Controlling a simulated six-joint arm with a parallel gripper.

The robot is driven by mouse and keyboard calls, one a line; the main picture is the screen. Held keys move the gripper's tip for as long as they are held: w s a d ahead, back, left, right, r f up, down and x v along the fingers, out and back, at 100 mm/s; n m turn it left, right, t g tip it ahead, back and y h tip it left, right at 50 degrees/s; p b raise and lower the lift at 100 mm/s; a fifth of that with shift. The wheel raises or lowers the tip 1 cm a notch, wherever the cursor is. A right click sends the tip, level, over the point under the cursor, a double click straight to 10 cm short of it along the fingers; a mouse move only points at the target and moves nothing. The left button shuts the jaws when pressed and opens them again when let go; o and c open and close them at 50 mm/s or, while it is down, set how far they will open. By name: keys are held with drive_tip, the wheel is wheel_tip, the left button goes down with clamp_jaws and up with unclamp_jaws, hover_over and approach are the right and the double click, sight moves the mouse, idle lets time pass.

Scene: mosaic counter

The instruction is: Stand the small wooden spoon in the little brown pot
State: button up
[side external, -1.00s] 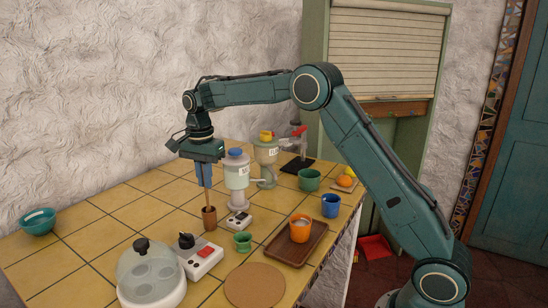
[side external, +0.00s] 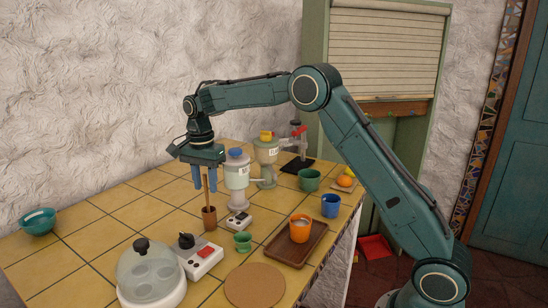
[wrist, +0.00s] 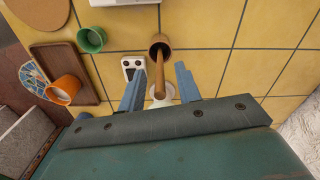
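The small wooden spoon (side external: 206,192) stands in the little brown pot (side external: 209,219), its handle rising steeply between my fingers. In the wrist view the spoon (wrist: 160,78) runs from between the fingers into the mouth of the pot (wrist: 160,41); its lower end is hidden inside. My gripper (side external: 205,187) is above the pot and open, with one blue finger on each side of the handle. In the wrist view a gap shows between the spoon and each finger.
A grinder with a blue lid (side external: 237,170) stands close right of the pot. A tray (side external: 287,252) holds an orange cup (side external: 300,229).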

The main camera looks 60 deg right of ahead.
wheel_tip(320, 180, up, 14)
idle(1.1)
drive_tip(key=shift+f, duration=0.1)
idle(0.8)
